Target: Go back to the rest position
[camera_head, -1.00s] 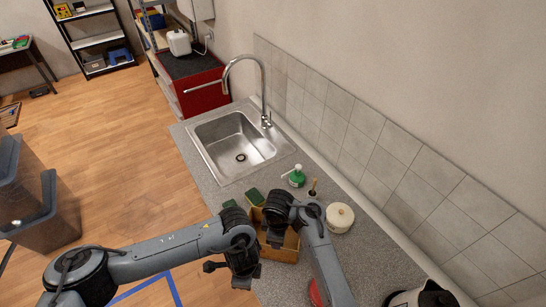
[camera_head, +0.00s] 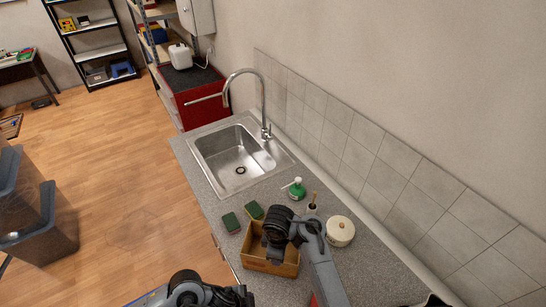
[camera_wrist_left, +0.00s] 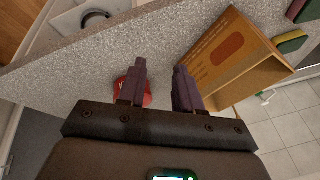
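My left gripper shows in the left wrist view (camera_wrist_left: 158,72) with its two dark fingers apart and nothing between them. In the head view only part of my left arm (camera_head: 190,292) shows at the bottom edge. My right gripper (camera_head: 274,256) hangs over the tan box (camera_head: 255,262) on the counter. Its fingers are too dark and small to tell whether they are open. The tan box also appears in the left wrist view (camera_wrist_left: 222,52), to the right of my left fingers and apart from them.
Two green sponges (camera_head: 231,222) (camera_head: 254,210), a green soap bottle (camera_head: 297,189) and a cream lidded pot (camera_head: 340,231) stand near the box on the grey counter (camera_head: 205,180). A red object (camera_wrist_left: 146,98) lies behind my left fingers. The sink (camera_head: 235,155) is empty; the tiled wall is right.

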